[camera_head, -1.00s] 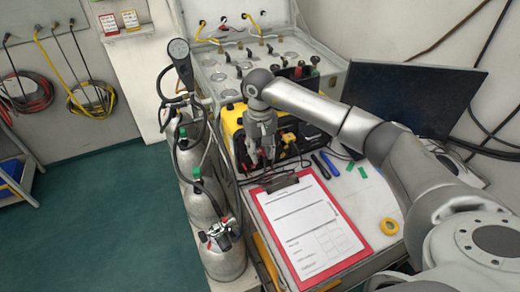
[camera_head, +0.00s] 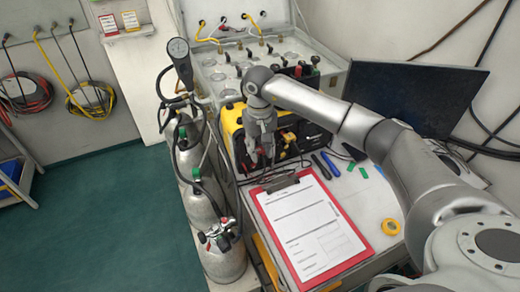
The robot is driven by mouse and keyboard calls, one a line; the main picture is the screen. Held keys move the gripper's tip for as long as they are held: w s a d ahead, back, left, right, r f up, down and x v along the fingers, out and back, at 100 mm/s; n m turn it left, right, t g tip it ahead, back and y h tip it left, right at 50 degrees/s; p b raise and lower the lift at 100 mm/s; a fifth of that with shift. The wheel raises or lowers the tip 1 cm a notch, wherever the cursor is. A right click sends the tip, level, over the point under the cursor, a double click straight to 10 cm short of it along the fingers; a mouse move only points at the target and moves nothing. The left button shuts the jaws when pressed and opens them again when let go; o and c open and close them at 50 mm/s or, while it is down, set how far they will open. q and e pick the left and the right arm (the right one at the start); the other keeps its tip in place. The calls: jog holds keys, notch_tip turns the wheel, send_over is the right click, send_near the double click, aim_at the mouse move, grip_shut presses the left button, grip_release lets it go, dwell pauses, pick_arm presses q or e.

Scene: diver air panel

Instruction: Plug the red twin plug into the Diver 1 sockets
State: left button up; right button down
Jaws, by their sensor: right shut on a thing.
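A yellow and black unit (camera_head: 312,132) stands on the bench behind the clipboard; its front is partly hidden by my right arm. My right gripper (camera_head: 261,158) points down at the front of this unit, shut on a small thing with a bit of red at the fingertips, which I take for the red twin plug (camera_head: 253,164). The plug is mostly hidden by the fingers. I cannot tell whether it touches the sockets, and the Diver 1 label is not readable. A yellow plug (camera_head: 288,138) shows to the right of the gripper. My left gripper is not in view.
A red clipboard (camera_head: 361,252) with paper lies in front. A yellow tape roll (camera_head: 390,226), pens (camera_head: 330,165) and a dark monitor (camera_head: 415,95) are to the right. Gas cylinders (camera_head: 200,205) with hoses stand close on the left. A valve panel (camera_head: 225,75) is behind.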

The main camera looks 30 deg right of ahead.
jog(key=shift+w+b, duration=0.85)
jog(key=shift+b, duration=0.5)
dwell(1.8)
jog(key=shift+w+d+r+b, duration=0.1)
jog(key=shift+w+r+b, duration=0.25)
jog(key=shift+b, duration=0.1)
dwell(0.6)
jog(key=c, duration=1.5)
grip_release()
jog(key=shift+c, duration=0.2)
jog(key=shift+o, duration=1.1)
jog(key=o, duration=0.3)
jog(key=shift+w+f, duration=0.2)
jog(key=shift+f, duration=0.1)
jog(key=shift+s, duration=0.1)
